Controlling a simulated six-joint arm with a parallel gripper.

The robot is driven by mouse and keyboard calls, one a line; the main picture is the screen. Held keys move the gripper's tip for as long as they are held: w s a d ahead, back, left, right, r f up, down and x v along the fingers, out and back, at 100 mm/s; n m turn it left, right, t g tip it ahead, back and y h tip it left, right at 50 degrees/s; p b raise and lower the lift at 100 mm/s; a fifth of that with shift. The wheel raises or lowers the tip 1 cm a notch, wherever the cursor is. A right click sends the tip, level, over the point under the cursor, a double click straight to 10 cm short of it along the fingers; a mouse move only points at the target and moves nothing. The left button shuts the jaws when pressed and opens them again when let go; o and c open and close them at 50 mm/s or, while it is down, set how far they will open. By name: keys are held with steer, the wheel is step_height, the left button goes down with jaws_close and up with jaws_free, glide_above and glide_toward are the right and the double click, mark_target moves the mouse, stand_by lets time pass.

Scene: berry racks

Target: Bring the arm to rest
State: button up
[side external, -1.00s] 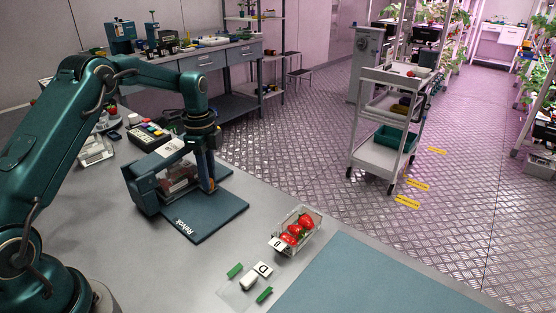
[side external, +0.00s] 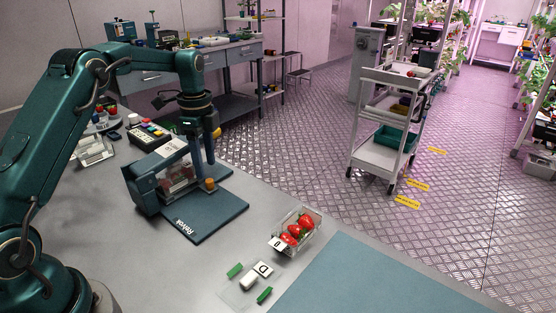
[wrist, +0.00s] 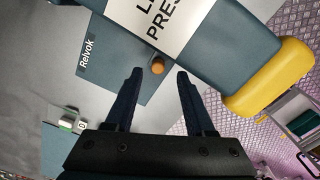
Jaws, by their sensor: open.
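My gripper (side external: 203,166) points down above the lid press in the side view, its fingers apart with nothing held. In the wrist view my gripper (wrist: 159,74) also shows open, with a small orange knob (wrist: 158,65) in line with the gap. The lid press (side external: 144,190) is dark teal, with a base plate (side external: 205,217) marked "Relvok". Its white label (wrist: 160,25) and yellow handle (wrist: 270,82) show in the wrist view. A clear container with reddish contents (side external: 180,180) sits in the press, partly hidden by my fingers.
A clear punnet of strawberries (side external: 296,232) with a tag "D" stands on the bench, right of the press. A white block with a "D" card (side external: 255,275) lies between green strips at the front. A blue-grey mat (side external: 385,280) is bare. A trolley (side external: 382,155) stands beyond.

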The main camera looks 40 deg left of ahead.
steer(key=shift+r, duration=0.6)
steer(key=shift+w+d+r, duration=0.1)
steer(key=shift+d+r, duration=0.1)
steer(key=shift+r, duration=0.05)
steer(key=s+d+r+t, duration=0.2)
steer(key=s+d+r, duration=0.1)
steer(key=d+r, duration=0.3)
steer(key=s+d+r+t, duration=0.2)
steer(key=s+d+r, duration=0.1)
steer(key=r, duration=0.4)
steer(key=s+d+f+n, duration=0.2)
steer(key=s+n, duration=0.4)
steer(key=s, duration=0.1)
steer(key=s+d+f+n+t, duration=0.1)
steer(key=s+d+f+n, duration=0.2)
steer(key=s+n, duration=0.3)
steer(key=shift+s+d+f+n+t, duration=0.3)
steer(key=shift+s+n, duration=0.1)
steer(key=shift+s, duration=0.3)
